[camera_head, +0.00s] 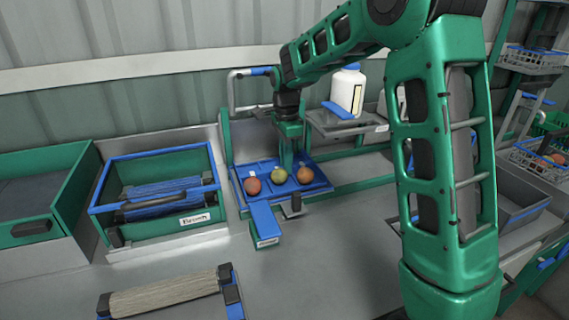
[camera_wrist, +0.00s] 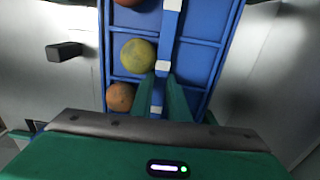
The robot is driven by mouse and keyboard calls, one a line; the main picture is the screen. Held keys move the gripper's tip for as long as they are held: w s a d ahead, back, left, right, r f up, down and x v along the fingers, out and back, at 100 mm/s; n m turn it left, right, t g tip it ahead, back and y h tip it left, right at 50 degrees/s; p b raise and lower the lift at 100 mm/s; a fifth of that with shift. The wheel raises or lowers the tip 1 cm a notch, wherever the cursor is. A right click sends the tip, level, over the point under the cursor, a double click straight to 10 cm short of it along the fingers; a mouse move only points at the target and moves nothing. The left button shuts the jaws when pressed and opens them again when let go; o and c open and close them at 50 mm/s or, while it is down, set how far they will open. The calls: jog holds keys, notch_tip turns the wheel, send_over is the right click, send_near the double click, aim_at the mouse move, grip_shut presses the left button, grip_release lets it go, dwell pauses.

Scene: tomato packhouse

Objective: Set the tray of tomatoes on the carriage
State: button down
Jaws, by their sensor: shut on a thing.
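The blue tray (camera_head: 312,189) has compartments and holds a red tomato (camera_head: 252,186), a yellow-green tomato (camera_head: 279,175) and an orange tomato (camera_head: 305,175) in its front row. My gripper (camera_head: 287,166) comes down from above behind the tomatoes. In the wrist view, its green fingers (camera_wrist: 161,82) are closed on the tray's raised middle bar (camera_wrist: 168,40). The yellow tomato (camera_wrist: 137,56) and orange tomato (camera_wrist: 120,97) lie beside the fingers. A blue-topped green piece with a label (camera_head: 265,222) juts out in front of the tray. I cannot tell whether it is part of the carriage, or whether the tray touches what is below.
A labelled blue-rimmed green box (camera_head: 153,154) stands left of the tray. A white bottle (camera_head: 347,91) stands on a grey shelf (camera_head: 342,124) behind right. A ribbed roller (camera_head: 165,294) lies on the front of the bench. A grey bin (camera_head: 520,207) is at the right. Bench space right of the tray is clear.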

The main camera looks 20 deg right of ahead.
jog(key=shift+f, duration=0.35)
jog(key=c, duration=1.6)
grip_release()
jog(key=c, duration=0.3)
jog(key=shift+c, duration=0.2)
jog(key=shift+r, duration=0.1)
jog(key=shift+r, duration=3.4)
